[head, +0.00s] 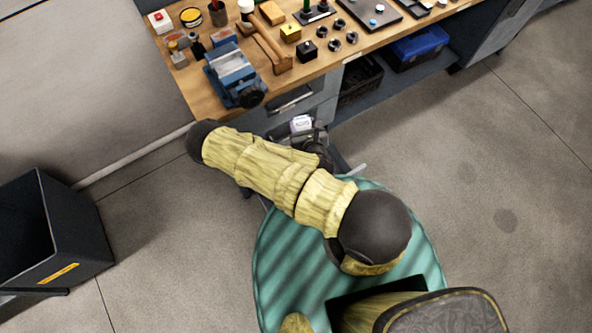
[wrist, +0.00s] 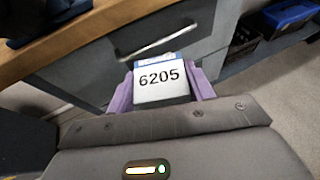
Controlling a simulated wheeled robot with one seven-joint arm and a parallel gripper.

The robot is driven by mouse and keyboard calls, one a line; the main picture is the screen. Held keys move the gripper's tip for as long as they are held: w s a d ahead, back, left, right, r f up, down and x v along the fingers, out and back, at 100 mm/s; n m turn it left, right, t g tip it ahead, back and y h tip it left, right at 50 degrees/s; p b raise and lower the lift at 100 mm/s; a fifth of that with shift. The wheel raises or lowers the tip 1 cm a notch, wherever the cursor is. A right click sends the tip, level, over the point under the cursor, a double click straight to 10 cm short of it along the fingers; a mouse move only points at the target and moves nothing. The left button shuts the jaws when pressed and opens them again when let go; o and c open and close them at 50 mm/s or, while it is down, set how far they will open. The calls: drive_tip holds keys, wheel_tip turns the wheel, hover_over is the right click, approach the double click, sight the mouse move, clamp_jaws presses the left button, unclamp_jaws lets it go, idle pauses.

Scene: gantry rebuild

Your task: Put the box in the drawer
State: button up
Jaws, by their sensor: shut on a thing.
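The box (wrist: 161,80) is white with a blue edge and the number 6205 on it. My gripper (wrist: 161,92) is shut on it, with a purple finger at each side in the wrist view. In the head view the box (head: 301,123) shows as a small white patch in my gripper (head: 303,129), in front of the bench drawers. The drawer (head: 293,102) is grey with a metal bar handle and looks shut. Its front (wrist: 120,62) lies just beyond the box in the wrist view. The lower drawer fronts are partly hidden by my arm.
The wooden workbench (head: 190,82) above carries a blue vise (head: 231,72), a mallet (head: 270,45) and several small parts. A blue bin (head: 418,47) and a black crate (head: 358,80) sit on the shelf to the right. A black bin (head: 70,225) stands at left. Floor at right is clear.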

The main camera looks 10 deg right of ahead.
drive_tip(key=shift+f, duration=0.1)
drive_tip(key=w+d+f+m+g+h+b, duration=0.1)
drive_tip(key=w+f+m+h+b, duration=0.1)
drive_tip(key=f+b, duration=1.6)
drive_tip(key=w+d+f+m+g+h+b, duration=0.1)
drive_tip(key=w+f+m+g+h+b, duration=0.1)
drive_tip(key=f+b, duration=1.7)
drive_tip(key=w+f+m+g+h+b, duration=0.1)
drive_tip(key=w+f+m+h+b, duration=0.3)
drive_tip(key=f+b, duration=1.5)
drive_tip(key=m+h+b, duration=0.2)
drive_tip(key=b, duration=0.6)
drive_tip(key=shift+d+g+b, duration=0.3)
drive_tip(key=shift+d+g, duration=0.1)
drive_tip(key=shift+w, duration=0.1)
wheel_tip(320, 180, down, 6)
drive_tip(key=b, duration=0.4)
drive_tip(key=shift+f, duration=0.15)
wheel_tip(320, 180, down, 4)
drive_tip(key=b, duration=0.2)
drive_tip(key=shift+b, duration=0.4)
drive_tip(key=shift+f, duration=0.45)
